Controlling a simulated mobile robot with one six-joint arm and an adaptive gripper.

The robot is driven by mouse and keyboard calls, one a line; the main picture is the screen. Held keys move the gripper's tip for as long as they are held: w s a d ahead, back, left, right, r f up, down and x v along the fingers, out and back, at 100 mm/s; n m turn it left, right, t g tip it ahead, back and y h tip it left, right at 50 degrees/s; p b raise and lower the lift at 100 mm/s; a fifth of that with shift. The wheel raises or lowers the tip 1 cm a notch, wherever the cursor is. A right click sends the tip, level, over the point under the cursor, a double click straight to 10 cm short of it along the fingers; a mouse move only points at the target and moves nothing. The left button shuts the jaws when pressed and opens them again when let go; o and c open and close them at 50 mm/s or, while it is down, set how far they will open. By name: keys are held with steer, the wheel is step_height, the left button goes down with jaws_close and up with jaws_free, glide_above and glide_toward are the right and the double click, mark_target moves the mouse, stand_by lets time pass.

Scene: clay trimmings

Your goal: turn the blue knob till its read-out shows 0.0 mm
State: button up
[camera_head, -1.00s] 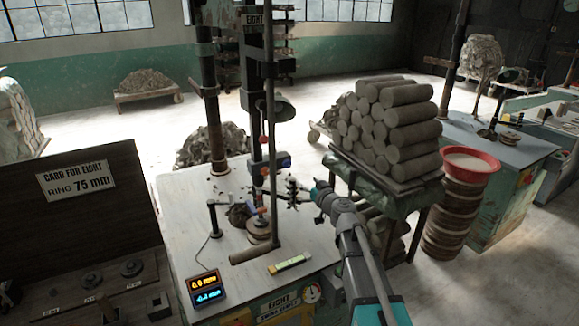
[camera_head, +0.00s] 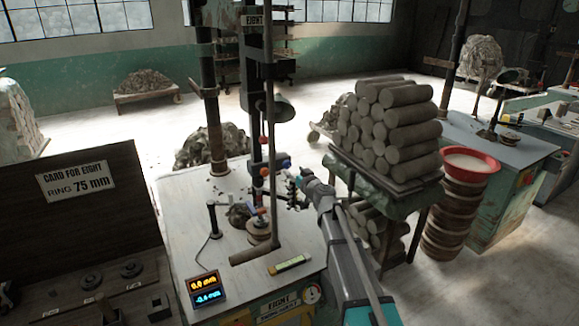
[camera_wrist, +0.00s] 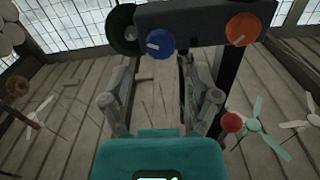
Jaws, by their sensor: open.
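The blue knob (camera_wrist: 160,43) with a white pointer mark shows above and between my open fingers in the wrist view, on a dark bar. In the head view the blue knob (camera_head: 285,163) is small, on the column of the press. My gripper (camera_wrist: 162,98) is open and empty, apart from the knob. In the head view my gripper (camera_head: 294,184) is just below and right of the knob. The blue read-out (camera_head: 208,297) seems to show -0.4 mm. The orange read-out (camera_head: 203,283) above it seems to show 0.0 mm.
An orange knob (camera_wrist: 243,29) is on the same bar, to the right. A red ball (camera_wrist: 232,122) is beside my right finger. A stack of clay rolls (camera_head: 392,125) stands right of the press table (camera_head: 180,205). A dark green wheel (camera_wrist: 125,30) is left of the blue knob.

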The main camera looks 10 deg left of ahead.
mark_target(289, 165)
steer(key=shift+x, duration=2.5)
steer(key=shift+s, duration=0.1)
steer(key=shift+c, duration=0.3)
jaws_close()
steer(key=shift+d, duration=0.15)
